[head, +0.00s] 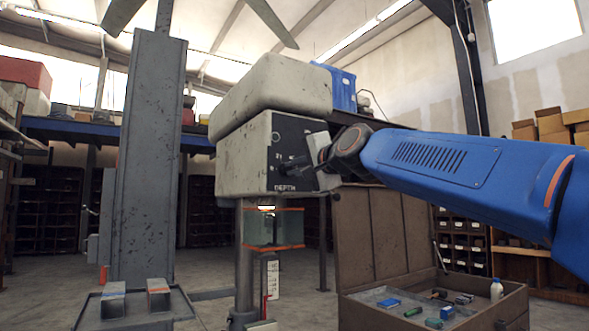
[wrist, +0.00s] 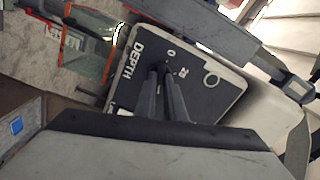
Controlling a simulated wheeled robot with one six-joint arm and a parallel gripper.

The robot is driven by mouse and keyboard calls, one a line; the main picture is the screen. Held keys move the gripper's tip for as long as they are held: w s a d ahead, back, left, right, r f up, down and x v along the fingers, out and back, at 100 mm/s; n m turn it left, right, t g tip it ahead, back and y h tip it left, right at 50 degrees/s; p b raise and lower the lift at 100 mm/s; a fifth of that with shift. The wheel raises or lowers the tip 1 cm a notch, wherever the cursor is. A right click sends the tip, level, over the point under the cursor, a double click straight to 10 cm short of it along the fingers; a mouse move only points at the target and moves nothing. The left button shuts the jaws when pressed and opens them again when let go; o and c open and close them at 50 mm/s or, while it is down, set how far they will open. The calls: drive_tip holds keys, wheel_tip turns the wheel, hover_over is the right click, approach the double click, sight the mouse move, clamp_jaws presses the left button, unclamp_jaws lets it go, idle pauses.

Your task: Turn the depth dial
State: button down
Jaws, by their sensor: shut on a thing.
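The depth dial sits on the dark panel (head: 292,150) of the beige drill press head (head: 245,160). The panel also shows in the wrist view (wrist: 204,98), with the white word DEPTH and scale numbers. My gripper (head: 287,164) reaches the panel from the right. In the wrist view its two dark fingers (wrist: 162,70) come close together at the dial, between the numbers. The fingers are shut on the dial and hide most of it. Its pointer and exact setting cannot be made out.
A clear guard with orange edges (head: 273,228) hangs below the head. A grey column (head: 148,160) stands at the left. An open brown chest (head: 375,312) with small tools and a white bottle (head: 496,289) stands at lower right, below my arm.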

drive_tip(key=n, duration=0.4)
drive_tip(key=shift+n, duration=0.3)
drive_tip(key=n, duration=0.5)
drive_tip(key=shift+f, duration=0.1)
drive_tip(key=n, duration=0.5)
drive_tip(key=shift+n, duration=2.7)
drive_tip(key=c, duration=1.8)
unclamp_jaws()
drive_tip(key=shift+c, duration=0.2)
drive_tip(key=shift+s+d, duration=0.1)
